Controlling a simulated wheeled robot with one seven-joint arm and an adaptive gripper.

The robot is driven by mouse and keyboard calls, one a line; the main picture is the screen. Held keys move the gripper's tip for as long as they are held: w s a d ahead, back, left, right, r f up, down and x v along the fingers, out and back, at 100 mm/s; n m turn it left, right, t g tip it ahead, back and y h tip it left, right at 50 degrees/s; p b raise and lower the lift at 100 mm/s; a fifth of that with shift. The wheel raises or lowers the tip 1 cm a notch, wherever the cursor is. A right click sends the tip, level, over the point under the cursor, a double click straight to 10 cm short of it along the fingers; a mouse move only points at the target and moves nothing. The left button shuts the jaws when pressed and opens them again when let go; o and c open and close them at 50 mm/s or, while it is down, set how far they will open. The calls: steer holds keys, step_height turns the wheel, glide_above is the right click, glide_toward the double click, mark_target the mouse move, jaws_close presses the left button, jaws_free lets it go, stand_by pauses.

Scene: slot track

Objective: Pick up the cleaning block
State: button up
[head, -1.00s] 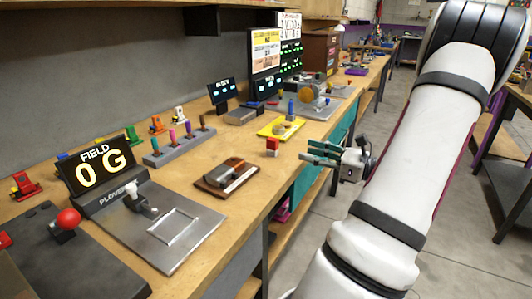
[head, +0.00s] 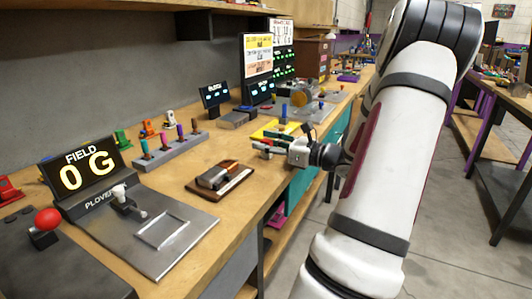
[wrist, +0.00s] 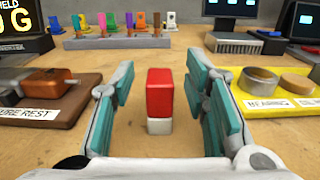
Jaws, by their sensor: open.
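The cleaning block appears to be the small upright block with a red top and white base (wrist: 159,92), standing on the wooden bench in the wrist view. My gripper (wrist: 160,90) is open, with its teal-padded fingers to the left and right of the block. A gap shows on each side, so neither finger seems to touch it. In the head view my gripper (head: 268,144) is low over the bench near the front edge, and its fingers mostly hide the block.
A brown rest with a metal-and-wood piece (head: 218,177) lies left of the gripper. A yellow tray (wrist: 275,95) with round parts stands to the right. A rack of coloured pegs (head: 172,150) and small screens (head: 214,95) are behind. Bare bench surrounds the block.

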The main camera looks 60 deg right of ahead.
jaws_close()
stand_by(0.3)
